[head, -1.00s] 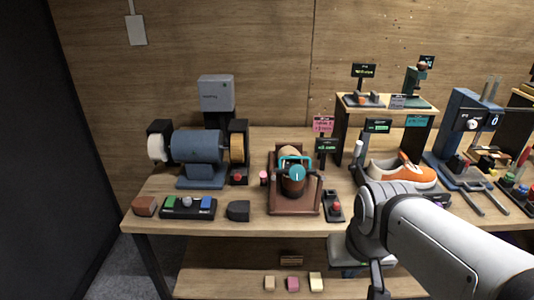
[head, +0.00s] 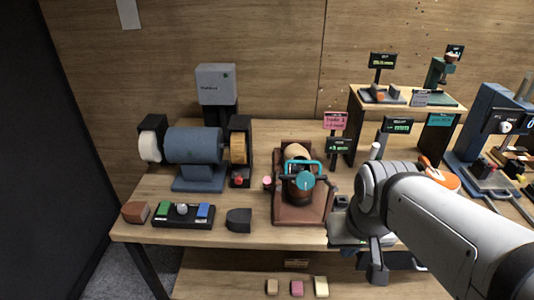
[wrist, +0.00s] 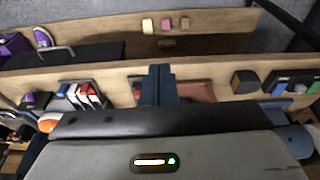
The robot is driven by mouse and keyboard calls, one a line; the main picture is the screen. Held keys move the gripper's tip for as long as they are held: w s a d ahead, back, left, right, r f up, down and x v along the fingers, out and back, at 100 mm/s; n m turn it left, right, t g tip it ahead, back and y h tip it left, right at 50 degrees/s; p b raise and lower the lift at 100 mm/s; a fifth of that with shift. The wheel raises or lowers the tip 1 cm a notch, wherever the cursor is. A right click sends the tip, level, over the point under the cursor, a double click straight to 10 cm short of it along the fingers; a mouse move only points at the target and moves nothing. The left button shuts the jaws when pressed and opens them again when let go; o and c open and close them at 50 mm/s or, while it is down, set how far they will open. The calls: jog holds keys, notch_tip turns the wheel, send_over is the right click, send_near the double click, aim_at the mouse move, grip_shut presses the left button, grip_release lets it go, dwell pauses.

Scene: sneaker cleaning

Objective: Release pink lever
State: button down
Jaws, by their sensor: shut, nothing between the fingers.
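The pink lever shows as a small pink knob (head: 267,180) at the left side of a shoe-holding stand. The stand has a brown base (head: 288,213) and a teal handle and dial (head: 305,181) around a brown shoe-shaped form. In the wrist view my gripper (wrist: 160,70) is shut and empty, its dark blue fingers together over the table's front edge. The brown base (wrist: 197,91) shows just right of the fingers in that view. I cannot make out the pink knob there. In the head view my fingertips are not clear; my arm reaches in right of the stand.
A blue grinder (head: 195,147) stands left of the stand, with a button panel (head: 183,215) and a dark block (head: 239,220) in front. An orange-and-white sneaker (head: 440,176) is partly behind my arm. Small blocks (head: 297,288) lie on the lower shelf.

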jog(key=shift+f, duration=0.1)
